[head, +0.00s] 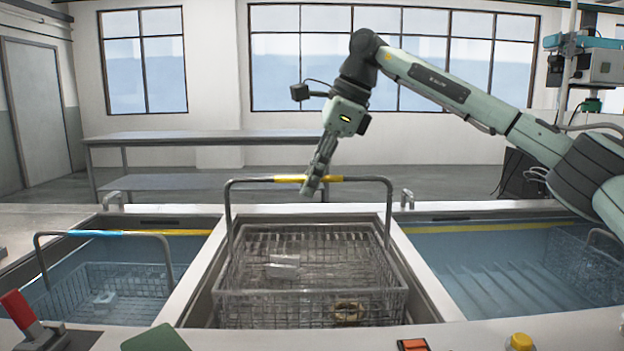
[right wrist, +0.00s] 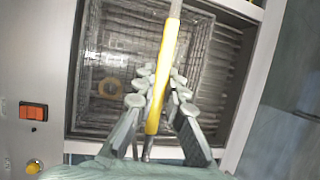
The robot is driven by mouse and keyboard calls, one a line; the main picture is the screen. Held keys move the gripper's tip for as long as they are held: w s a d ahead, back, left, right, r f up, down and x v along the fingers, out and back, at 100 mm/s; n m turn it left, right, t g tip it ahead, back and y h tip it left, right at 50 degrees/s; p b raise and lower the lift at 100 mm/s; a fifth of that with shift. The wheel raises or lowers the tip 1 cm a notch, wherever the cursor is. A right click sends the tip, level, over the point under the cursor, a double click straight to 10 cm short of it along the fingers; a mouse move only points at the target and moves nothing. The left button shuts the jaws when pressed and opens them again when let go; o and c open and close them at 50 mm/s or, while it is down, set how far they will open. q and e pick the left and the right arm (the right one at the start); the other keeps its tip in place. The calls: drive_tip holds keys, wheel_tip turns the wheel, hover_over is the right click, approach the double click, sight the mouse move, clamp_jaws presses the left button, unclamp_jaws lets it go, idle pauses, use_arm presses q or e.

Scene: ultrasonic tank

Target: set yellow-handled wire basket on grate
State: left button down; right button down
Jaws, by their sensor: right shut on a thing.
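The yellow-handled wire basket (head: 312,293) is in the middle bay of the counter, upright, with its tall handle (head: 360,180) raised. It holds a brass-coloured ring (head: 348,311) and a small clear piece (head: 284,262). My right gripper (head: 310,188) is shut on the yellow grip of the handle from above. In the right wrist view the yellow grip (right wrist: 166,62) runs between the fingers (right wrist: 154,85). Slats of the grate (right wrist: 232,75) show beside the basket in the middle bay. Whether the basket's underside touches the grate is hidden. My left gripper is out of view.
A water-filled tank on the left holds a blue-handled wire basket (head: 103,292). The right tank (head: 490,285) has a ribbed floor and another basket (head: 590,258). Narrow metal rims (head: 192,275) divide the bays. An orange switch (head: 413,345) and yellow button (head: 520,341) are at the front.

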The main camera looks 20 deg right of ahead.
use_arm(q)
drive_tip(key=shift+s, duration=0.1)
use_arm(e)
drive_tip(key=c, duration=1.6)
unclamp_jaws()
